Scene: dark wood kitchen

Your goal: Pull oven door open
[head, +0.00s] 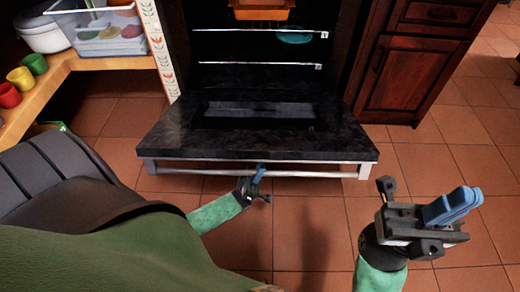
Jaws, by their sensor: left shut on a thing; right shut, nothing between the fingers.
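The oven door (255,140) is a black slab hinged at the bottom of the oven, swung down to nearly level in the head view. Its silver bar handle (200,172) runs along the near edge. My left gripper (258,174) is at the middle of this bar, its blue fingers shut on it. My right gripper (452,206) is shut and empty, held in the air to the right of the door and nearer to me. The oven interior (258,48) shows behind the door, with wire racks.
An orange dish (262,10) and a teal round item (294,37) are inside the oven. A wooden shelf (50,88) with cups and a container stands left. A dark wood cabinet (412,72) stands right. Tiled floor (320,225) is open before the door.

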